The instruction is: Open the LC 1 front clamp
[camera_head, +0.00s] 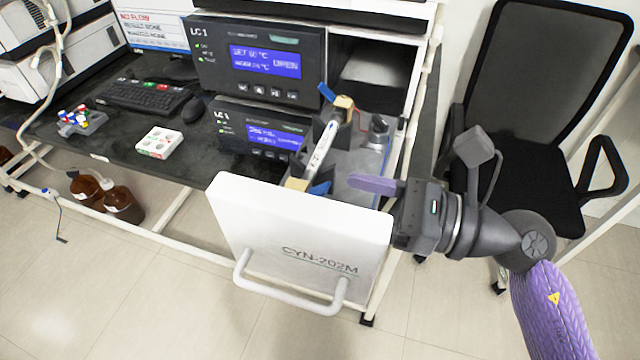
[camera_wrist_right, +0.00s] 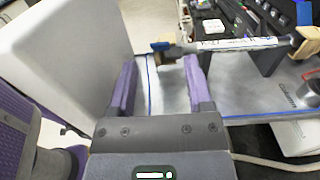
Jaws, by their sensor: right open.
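The LC 1 drawer is pulled out behind a white front panel (camera_head: 300,235). A white column (camera_head: 322,146) lies across it between two tan clamps with blue levers. The front clamp (camera_head: 320,188) sits just behind the panel; in the right wrist view its blue lever (camera_wrist_right: 162,46) shows ahead of my fingers. The rear clamp (camera_head: 343,103) is at the far end, its blue lever raised. My right gripper (camera_head: 355,183) is open and empty, its purple fingers just to the right of the front clamp, apart from it as far as I can tell. My left gripper is out of view.
Two LC 1 display units (camera_head: 262,62) stand behind and left of the drawer. A metal-capped bottle (camera_head: 378,132) stands right of the column. A black chair (camera_head: 530,80) is at right.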

